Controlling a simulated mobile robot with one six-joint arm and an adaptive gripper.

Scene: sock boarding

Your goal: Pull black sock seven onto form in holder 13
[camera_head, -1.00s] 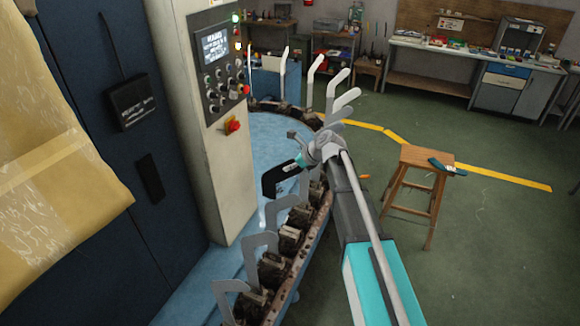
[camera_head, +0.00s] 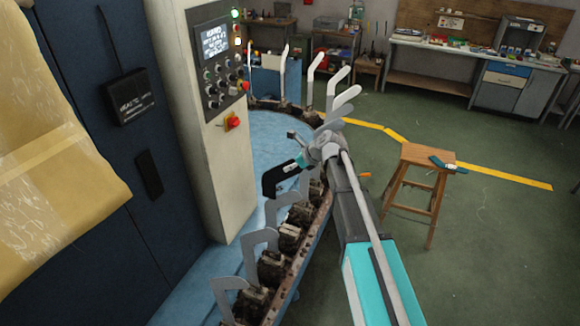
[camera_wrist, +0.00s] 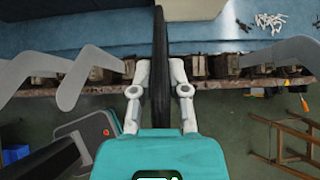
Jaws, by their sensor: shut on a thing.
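The black sock (camera_head: 277,180) has a bent, foot-like outline and stands among the grey forms on the near side of the round machine. Its shape matches the bare forms, but any form inside it is hidden. My gripper (camera_head: 304,160) is at its right end. In the wrist view the sock (camera_wrist: 160,65) shows edge-on as a long dark strip, and my gripper's fingers (camera_wrist: 160,92) are closed on it from both sides. A bare grey form (camera_head: 281,206) stands just below the sock in the head view. Holder numbers cannot be read.
Bare forms (camera_head: 262,240) stand in a row of dark holders (camera_head: 272,268) along the blue table's (camera_head: 255,135) rim. A control column (camera_head: 222,140) rises at the left. A wooden stool (camera_head: 428,156) stands on open floor at the right.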

